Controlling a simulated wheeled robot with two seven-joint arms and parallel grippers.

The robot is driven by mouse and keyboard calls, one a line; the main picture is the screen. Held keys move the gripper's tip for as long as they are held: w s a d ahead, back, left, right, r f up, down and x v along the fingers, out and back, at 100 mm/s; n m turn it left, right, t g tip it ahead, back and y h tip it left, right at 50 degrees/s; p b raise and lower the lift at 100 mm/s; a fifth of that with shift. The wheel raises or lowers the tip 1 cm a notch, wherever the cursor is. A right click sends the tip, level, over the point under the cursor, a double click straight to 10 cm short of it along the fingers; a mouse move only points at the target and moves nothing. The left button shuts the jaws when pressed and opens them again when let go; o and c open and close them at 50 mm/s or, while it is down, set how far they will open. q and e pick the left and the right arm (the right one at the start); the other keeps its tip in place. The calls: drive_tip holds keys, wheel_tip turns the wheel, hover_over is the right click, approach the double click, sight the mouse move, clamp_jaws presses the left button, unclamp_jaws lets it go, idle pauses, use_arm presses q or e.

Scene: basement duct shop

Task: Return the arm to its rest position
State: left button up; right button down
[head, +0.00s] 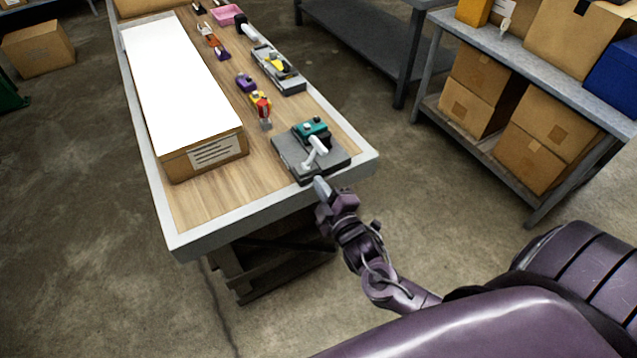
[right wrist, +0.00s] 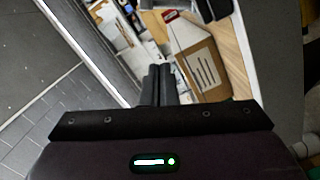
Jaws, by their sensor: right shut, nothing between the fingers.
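My right gripper (head: 321,188) is at the near right edge of the wooden workbench (head: 205,205), beside a dark grey plate that carries a teal and white tool (head: 314,130). In the right wrist view its two dark fingers (right wrist: 158,84) are together with nothing between them. The right arm reaches in from the lower right of the head view. My left gripper does not show in either view.
A long box with a white top (head: 180,80) lies along the bench's left side. Several small tools and a pink tray (head: 227,14) stand along its right side. A grey shelf (head: 480,150) with cardboard boxes is at right. Bare floor (head: 90,240) lies at left.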

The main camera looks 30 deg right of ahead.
idle(0.4)
drive_tip(key=s+d+f+m+g, duration=0.1)
drive_tip(key=s+f+m+g, duration=0.3)
drive_tip(key=f, duration=0.7)
drive_tip(key=s+d+f+n+g+b, duration=0.15)
drive_tip(key=s+f, duration=0.35)
drive_tip(key=f, duration=0.6)
drive_tip(key=s+f+m+g, duration=0.3)
drive_tip(key=s+f, duration=0.2)
drive_tip(key=f, duration=0.5)
drive_tip(key=s+a+f+m+g, duration=0.1)
drive_tip(key=s+f+g, duration=0.1)
drive_tip(key=s+f, duration=0.3)
drive_tip(key=s+a+f+m+g, duration=0.2)
drive_tip(key=s+f, duration=0.3)
drive_tip(key=s, duration=0.7)
drive_tip(key=s+a+f+m+g+y, duration=0.1)
drive_tip(key=s+f+g, duration=0.3)
drive_tip(key=s, duration=0.4)
drive_tip(key=shift+s+a+f+b, duration=0.15)
drive_tip(key=shift+a+f+b, duration=0.15)
drive_tip(key=shift+f, duration=0.45)
